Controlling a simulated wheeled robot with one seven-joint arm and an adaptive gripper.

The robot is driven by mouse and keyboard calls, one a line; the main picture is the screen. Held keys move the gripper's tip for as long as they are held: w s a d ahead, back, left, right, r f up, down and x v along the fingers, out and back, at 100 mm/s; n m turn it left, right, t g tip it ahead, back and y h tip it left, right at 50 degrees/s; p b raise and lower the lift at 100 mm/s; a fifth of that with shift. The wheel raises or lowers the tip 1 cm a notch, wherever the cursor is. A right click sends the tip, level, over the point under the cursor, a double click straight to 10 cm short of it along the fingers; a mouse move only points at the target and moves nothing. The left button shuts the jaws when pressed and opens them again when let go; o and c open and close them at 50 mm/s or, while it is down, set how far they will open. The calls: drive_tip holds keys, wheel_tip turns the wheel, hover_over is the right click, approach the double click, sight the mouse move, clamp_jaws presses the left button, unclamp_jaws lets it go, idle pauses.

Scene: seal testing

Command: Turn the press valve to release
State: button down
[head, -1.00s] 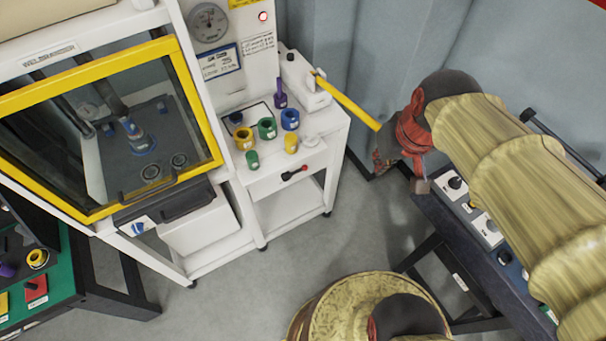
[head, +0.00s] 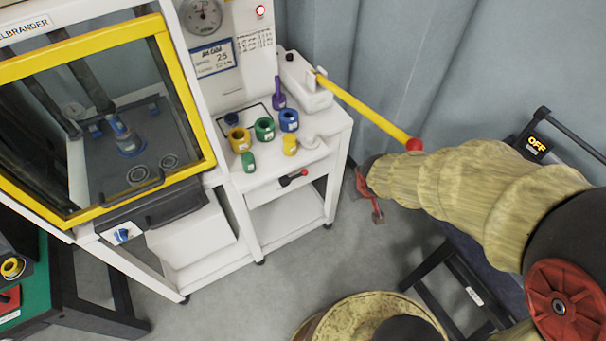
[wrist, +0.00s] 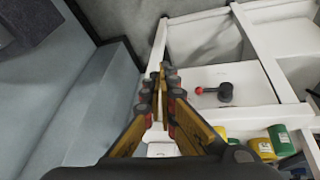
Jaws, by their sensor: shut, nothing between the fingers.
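The valve lever, a black handle with a red ball end (head: 292,178), sits on the front of the white cart below its top. In the wrist view the lever (wrist: 222,92) lies right of the fingers, its red ball pointing left toward them. My gripper (head: 377,217) hangs in the air to the right of the cart, apart from the lever. In the wrist view my gripper (wrist: 167,70) has its fingers together with nothing between them. Part of the gripper is hidden behind my arm in the head view.
A long yellow pump handle (head: 360,107) with a red ball reaches over the cart's right side, close to my arm. Several coloured rings and plugs stand on the cart top (head: 325,122). The yellow-framed press door (head: 193,85) is at left. Grey floor is clear before the cart.

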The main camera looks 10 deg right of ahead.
drive_tip(key=w+a+f+t, duration=0.1)
drive_tip(key=w+a+f, duration=0.1)
drive_tip(key=w+f, duration=0.3)
drive_tip(key=n+t+y+b, duration=0.1)
drive_tip(key=n+t+y, duration=0.2)
drive_tip(key=t+y, duration=0.2)
approach(303, 171)
wheel_tip(303, 171, up, 3)
drive_tip(key=s, duration=0.2)
drive_tip(key=shift+s+a+r, duration=0.1)
drive_tip(key=shift+a+r, duration=0.05)
drive_tip(key=shift+a, duration=0.05)
drive_tip(key=b+x, duration=0.3)
drive_tip(key=x, duration=0.5)
drive_tip(key=shift+f, duration=0.3)
drive_tip(key=shift+x, duration=0.85)
drive_tip(key=shift+r, duration=0.1)
drive_tip(key=shift+m, duration=0.4)
